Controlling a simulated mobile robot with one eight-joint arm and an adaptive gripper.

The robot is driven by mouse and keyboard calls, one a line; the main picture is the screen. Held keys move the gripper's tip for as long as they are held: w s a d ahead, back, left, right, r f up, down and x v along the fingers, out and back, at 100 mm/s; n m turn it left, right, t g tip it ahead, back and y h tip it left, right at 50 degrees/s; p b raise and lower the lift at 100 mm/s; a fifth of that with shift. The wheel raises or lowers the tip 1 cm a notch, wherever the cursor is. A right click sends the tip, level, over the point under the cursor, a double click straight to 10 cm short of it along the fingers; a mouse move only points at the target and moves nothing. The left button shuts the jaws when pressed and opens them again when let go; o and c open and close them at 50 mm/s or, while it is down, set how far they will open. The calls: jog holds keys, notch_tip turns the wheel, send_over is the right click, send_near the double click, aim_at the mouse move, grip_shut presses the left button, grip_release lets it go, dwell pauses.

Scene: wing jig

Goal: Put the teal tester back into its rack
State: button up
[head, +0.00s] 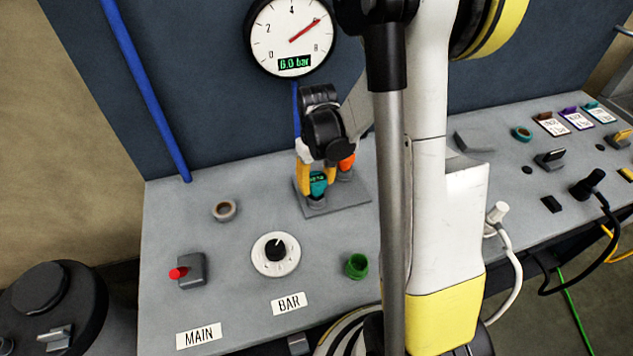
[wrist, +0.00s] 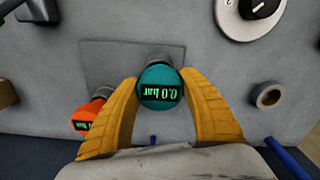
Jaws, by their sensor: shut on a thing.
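The teal tester (head: 318,184) is between the yellow fingers of my gripper (head: 316,180), which is shut on it. In the wrist view the tester (wrist: 160,88) shows its round top with a display reading 0.0 bar, and the fingers (wrist: 160,100) press on its two sides. The rack (head: 352,193) is a grey plate on the bench. The tester's lower end is at the plate's front left part; I cannot tell whether it is seated or just above. The rack plate (wrist: 105,62) also shows in the wrist view.
An orange tester (head: 346,162) stands in the rack close beside my gripper; it also shows in the wrist view (wrist: 90,117). A dial knob (head: 276,252), a green socket (head: 357,265) and a grey ring (head: 224,210) are on the bench. A round gauge (head: 292,35) hangs behind.

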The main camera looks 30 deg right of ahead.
jog(key=shift+f+b, duration=0.55)
jog(key=shift+f, duration=0.1)
jog(key=o, duration=1.3)
jog(key=shift+r, duration=0.2)
notch_tip(320, 180, up, 12)
jog(key=shift+f, duration=0.1)
